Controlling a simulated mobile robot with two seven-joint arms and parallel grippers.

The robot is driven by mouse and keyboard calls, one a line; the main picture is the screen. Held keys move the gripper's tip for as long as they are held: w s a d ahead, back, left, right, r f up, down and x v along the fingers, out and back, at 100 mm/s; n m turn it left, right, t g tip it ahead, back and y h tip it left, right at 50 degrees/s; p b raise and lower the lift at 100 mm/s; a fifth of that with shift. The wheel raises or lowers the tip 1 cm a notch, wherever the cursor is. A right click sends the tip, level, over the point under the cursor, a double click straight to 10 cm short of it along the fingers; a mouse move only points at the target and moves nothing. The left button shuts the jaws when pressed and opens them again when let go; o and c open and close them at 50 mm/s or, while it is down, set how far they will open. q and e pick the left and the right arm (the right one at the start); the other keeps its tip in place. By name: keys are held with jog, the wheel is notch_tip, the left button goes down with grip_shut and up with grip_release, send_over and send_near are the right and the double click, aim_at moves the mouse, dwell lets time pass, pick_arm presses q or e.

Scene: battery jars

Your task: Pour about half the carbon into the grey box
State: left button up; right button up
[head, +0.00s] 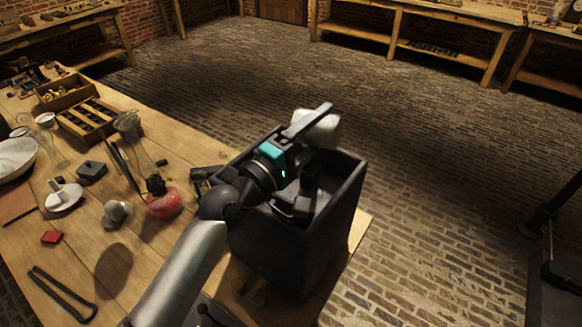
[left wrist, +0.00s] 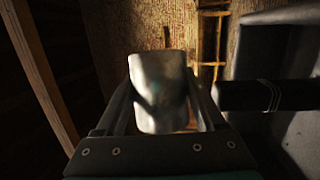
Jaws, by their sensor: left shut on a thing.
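The grey box (head: 285,245) is a tall, dark, open-topped box at the table's near right corner. Its pale grey walls also show at the right of the left wrist view (left wrist: 301,125). My left gripper (head: 312,126) is above the box's opening, towards its far side. It is shut on a pale, whitish vessel (head: 321,131), which shows between the fingers in the left wrist view (left wrist: 158,85). The vessel's mouth and any carbon in it cannot be made out. My arm and gripper hide much of the box's inside. My right gripper is not in view.
The wooden table (head: 140,262) holds a glass flask (head: 138,143), a red-based item (head: 165,205), dark tongs (head: 62,294), a red block (head: 52,237) and a slotted wooden rack (head: 88,120). The brick floor beyond the box is clear.

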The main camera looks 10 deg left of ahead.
pick_arm(q)
jog(key=shift+w+a+r+n+t+b, duration=0.1)
jog(key=shift+a+r+n+t+b, duration=0.15)
jog(key=shift+n, duration=0.5)
jog(key=shift+s+a+r+n+t+b, duration=0.1)
jog(key=shift+a+r+n+t+b, duration=0.2)
jog(key=shift+n, duration=0.4)
jog(key=shift+w+a+r+n+t+b, duration=0.1)
jog(key=shift+n+t, duration=0.25)
jog(key=shift+n, duration=0.4)
dwell(3.7)
